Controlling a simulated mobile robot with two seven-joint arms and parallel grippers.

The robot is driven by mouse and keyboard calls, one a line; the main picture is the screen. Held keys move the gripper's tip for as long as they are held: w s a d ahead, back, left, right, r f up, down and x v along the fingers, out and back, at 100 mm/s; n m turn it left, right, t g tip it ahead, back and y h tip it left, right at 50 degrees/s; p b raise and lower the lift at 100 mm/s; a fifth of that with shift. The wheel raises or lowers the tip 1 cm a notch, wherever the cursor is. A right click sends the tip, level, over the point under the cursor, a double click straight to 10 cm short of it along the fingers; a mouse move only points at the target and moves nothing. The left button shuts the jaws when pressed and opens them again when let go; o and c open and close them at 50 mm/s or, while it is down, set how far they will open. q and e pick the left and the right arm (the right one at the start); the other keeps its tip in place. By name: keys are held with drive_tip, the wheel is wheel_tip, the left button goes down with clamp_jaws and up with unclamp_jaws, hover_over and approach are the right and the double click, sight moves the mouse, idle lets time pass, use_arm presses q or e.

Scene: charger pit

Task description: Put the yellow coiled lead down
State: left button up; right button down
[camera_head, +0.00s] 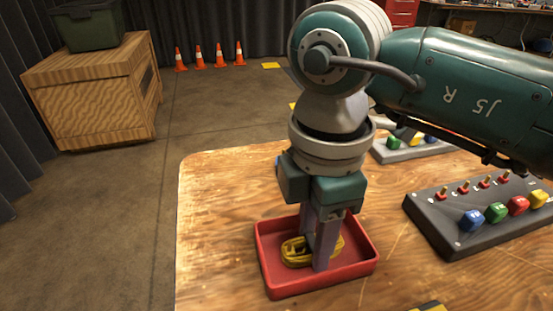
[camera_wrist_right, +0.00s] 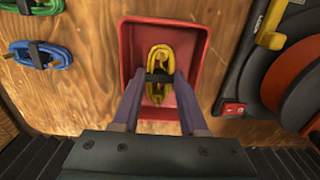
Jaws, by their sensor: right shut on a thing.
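The yellow coiled lead (camera_head: 293,252) is inside the red tray (camera_head: 288,288), with its middle partly hidden by my fingers in the head view. In the right wrist view the lead (camera_wrist_right: 159,53) shows as an oval coil with a dark band, within the walls of the tray (camera_wrist_right: 197,65). My right gripper (camera_head: 316,257) points down into the tray. Its fingers (camera_wrist_right: 160,82) are shut on the lead at the band. I cannot tell whether the lead touches the tray floor. My left gripper is out of view.
A blue coil (camera_wrist_right: 56,60) and a green coil (camera_wrist_right: 48,7) lie on the wooden table. A dark panel with coloured plugs (camera_head: 450,236) stands to the right of the tray. Bare table (camera_head: 217,220) lies left of the tray.

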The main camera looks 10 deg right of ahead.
sight(313, 244)
drive_tip(key=c, duration=0.7)
unclamp_jaws()
drive_tip(key=shift+r, duration=0.25)
drive_tip(key=shift+r+p, duration=1.75)
drive_tip(key=shift+r, duration=4.55)
